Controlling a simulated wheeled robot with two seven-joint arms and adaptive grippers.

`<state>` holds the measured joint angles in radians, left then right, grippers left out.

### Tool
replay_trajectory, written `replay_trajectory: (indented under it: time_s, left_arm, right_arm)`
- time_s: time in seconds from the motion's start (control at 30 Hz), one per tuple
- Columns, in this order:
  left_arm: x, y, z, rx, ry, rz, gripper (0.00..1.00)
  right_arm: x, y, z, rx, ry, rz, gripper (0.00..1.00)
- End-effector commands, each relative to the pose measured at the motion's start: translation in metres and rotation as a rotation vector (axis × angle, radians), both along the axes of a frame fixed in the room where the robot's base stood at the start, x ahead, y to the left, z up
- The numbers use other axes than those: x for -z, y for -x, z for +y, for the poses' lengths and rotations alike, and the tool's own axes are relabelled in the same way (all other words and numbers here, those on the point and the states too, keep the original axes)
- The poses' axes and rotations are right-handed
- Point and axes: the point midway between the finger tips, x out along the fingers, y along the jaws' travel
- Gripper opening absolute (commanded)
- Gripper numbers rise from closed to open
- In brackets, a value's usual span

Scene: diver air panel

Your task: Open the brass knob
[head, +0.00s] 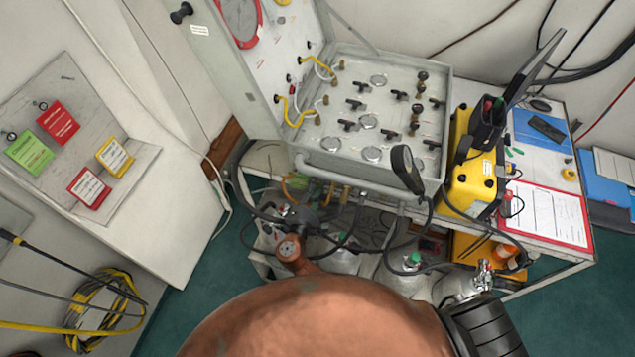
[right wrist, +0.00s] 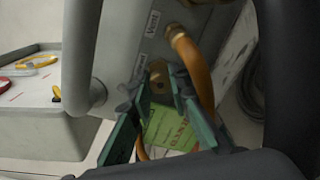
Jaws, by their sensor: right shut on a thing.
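In the head view, my right gripper (head: 298,212) is a small dark shape under the front of the panel box (head: 318,163), among hoses. The knob cannot be made out there. My left gripper is not in view.
An orange hose (right wrist: 197,60) runs close to the right finger. A green tag (right wrist: 168,130) shows between the fingers. A grey tube rail (right wrist: 78,60) stands at left. Gas cylinders (head: 400,280) and dark hoses crowd the space below the panel; a yellow case (head: 470,185) stands right.

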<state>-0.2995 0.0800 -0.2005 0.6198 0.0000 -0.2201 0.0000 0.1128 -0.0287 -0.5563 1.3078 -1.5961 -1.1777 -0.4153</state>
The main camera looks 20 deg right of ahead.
Motion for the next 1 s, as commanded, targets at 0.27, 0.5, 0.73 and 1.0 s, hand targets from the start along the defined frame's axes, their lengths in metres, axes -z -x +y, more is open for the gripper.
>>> replay_trajectory:
  time_s: [0.27,0.5,0.73,1.0]
  left_arm:
    - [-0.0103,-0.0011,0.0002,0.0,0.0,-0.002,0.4]
    - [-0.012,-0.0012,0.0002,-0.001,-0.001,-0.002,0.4]
    - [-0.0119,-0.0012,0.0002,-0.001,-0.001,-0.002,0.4]
    - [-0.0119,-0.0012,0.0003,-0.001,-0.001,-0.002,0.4]
  right_arm:
    - [0.0007,0.0005,0.0013,-0.003,0.092,0.066,0.0]
    - [0.0019,0.0005,0.0012,-0.002,0.118,0.083,0.0]
    - [0.0024,0.0006,0.0012,-0.002,0.119,0.084,0.0]
    - [0.0019,0.0005,0.0008,-0.001,0.119,0.083,0.25]
